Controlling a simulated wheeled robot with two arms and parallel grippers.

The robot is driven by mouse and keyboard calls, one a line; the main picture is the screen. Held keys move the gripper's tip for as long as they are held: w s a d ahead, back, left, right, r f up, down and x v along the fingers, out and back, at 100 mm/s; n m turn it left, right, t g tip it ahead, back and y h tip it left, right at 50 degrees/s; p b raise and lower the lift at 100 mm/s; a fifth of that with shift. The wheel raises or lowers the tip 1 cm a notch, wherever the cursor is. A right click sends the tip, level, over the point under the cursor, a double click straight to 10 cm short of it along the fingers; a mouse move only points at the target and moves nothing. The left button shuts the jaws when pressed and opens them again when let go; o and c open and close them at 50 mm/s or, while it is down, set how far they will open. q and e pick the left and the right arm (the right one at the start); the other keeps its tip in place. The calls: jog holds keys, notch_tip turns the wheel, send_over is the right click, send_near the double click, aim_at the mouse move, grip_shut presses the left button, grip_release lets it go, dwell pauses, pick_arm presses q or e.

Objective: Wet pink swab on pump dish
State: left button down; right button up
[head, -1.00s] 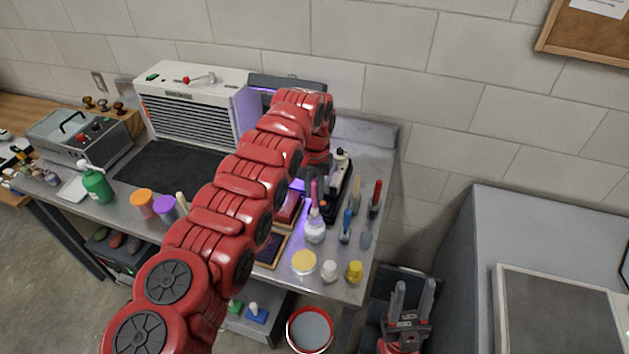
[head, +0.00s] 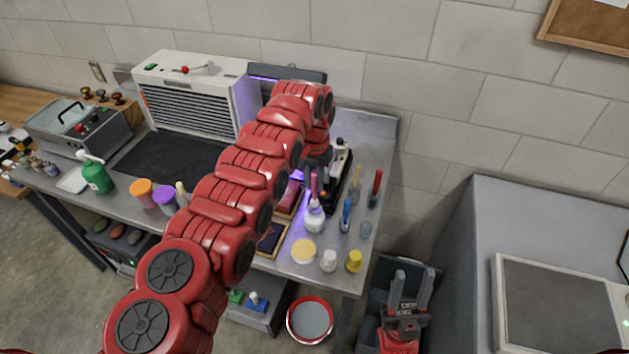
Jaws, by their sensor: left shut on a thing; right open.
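My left gripper (head: 316,163) is shut on the pink swab (head: 314,184), which hangs roughly upright below its fingers. The gripper is partly hidden by my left arm. The pump dish (head: 314,219), a white bottle with a narrow top, stands on the bench directly under the swab. The swab's lower end is at the top of the pump dish; I cannot tell whether they touch. My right gripper (head: 411,287) is open and empty, low in front of the bench's right end, with its fingers pointing up.
Blue (head: 346,214) and red (head: 376,186) upright tools stand right of the pump. Yellow (head: 303,250), white (head: 328,261) and yellow (head: 354,261) containers stand near the front edge. A dark microscope-like device (head: 340,170) is behind. A red-rimmed bin (head: 310,320) is on the floor.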

aim_at(315, 172)
pick_arm(q)
jog(key=shift+f+b, duration=0.6)
jog(key=shift+f, duration=0.25)
dwell(0.6)
jog(key=shift+f+b, duration=0.1)
jog(key=shift+b, duration=0.2)
dwell(1.3)
jog(key=shift+w+r, duration=0.1)
jog(key=shift+r, duration=2.35)
jog(key=shift+r+p, duration=0.3)
jog(key=shift+r, duration=0.85)
jog(key=shift+a+f, duration=0.1)
